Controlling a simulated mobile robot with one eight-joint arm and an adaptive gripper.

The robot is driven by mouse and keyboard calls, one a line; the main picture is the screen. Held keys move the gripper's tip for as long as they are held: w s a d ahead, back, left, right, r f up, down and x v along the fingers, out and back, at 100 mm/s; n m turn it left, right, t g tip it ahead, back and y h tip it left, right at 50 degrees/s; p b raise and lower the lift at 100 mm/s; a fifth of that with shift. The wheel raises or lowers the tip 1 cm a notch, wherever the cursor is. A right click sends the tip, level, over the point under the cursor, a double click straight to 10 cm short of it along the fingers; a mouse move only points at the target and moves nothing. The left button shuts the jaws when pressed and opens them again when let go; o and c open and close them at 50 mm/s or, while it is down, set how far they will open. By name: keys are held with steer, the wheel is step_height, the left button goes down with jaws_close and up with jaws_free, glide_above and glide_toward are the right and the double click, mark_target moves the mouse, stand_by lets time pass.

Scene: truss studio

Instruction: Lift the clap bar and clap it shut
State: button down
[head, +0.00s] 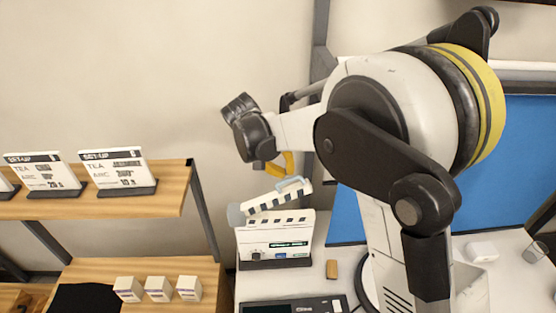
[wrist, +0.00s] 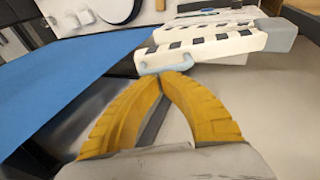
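The clapperboard (head: 275,238) stands upright in a dark base on the white table, left of my arm. Its striped clap bar (head: 277,203) is tilted up from the grey hinge block (head: 236,214) at the left, leaving a wedge-shaped gap above the board. A light blue handle (head: 290,183) sits on the bar's free end. In the wrist view, the bar (wrist: 215,40) and handle (wrist: 150,66) lie just beyond my fingertips. My gripper (wrist: 161,78) has yellow fingers meeting at the tips, right at the handle. I cannot tell whether they touch it. I see nothing gripped between them.
A small tan block (head: 332,269) and a dark device (head: 295,305) lie near the clapperboard. Wooden shelves (head: 120,199) at the left hold set-up cards (head: 118,170) and small white boxes (head: 157,288). A blue panel (head: 525,165) stands behind my arm at the right.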

steer(key=shift+x, duration=1)
steer(key=d+f+y+b, duration=0.1)
steer(key=d+f+b, duration=0.1)
steer(key=f, duration=0.1)
steer(key=d+f+y+b, duration=0.1)
steer(key=f+b, duration=0.2)
steer(key=d+f+y+b, duration=0.2)
steer(key=f, duration=0.1)
steer(key=shift+d+m, duration=0.3)
steer(key=shift+f+b, duration=0.35)
steer(key=shift+b, duration=0.05)
